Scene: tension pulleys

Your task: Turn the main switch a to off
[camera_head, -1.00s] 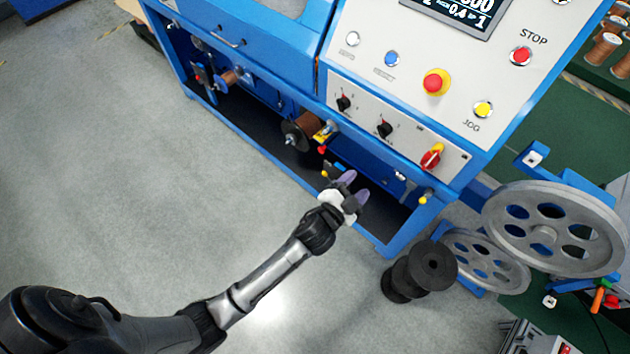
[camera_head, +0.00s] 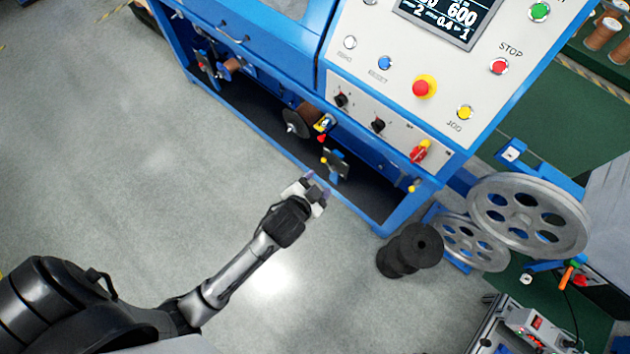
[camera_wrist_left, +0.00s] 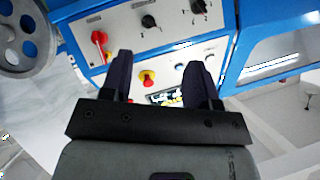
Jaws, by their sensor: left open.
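A red rotary switch handle with yellow on it (camera_head: 420,151), which looks like the main switch, sits at the lower right of the machine's white panel. It also shows at the upper left in the left wrist view (camera_wrist_left: 99,38); its exact angle is hard to read. My left gripper (camera_head: 318,184) is open and empty, in front of the machine's lower opening, left of and below the switch and apart from it. Its two dark fingers show in the left wrist view (camera_wrist_left: 165,80), pointing at the panel. My right gripper is out of view.
A red emergency button (camera_head: 424,87) and two black knobs (camera_head: 341,100) (camera_head: 378,125) are on the panel. Grey spoked wheels (camera_head: 529,215) and dark spools (camera_head: 409,250) stand to the right. The floor at left is clear.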

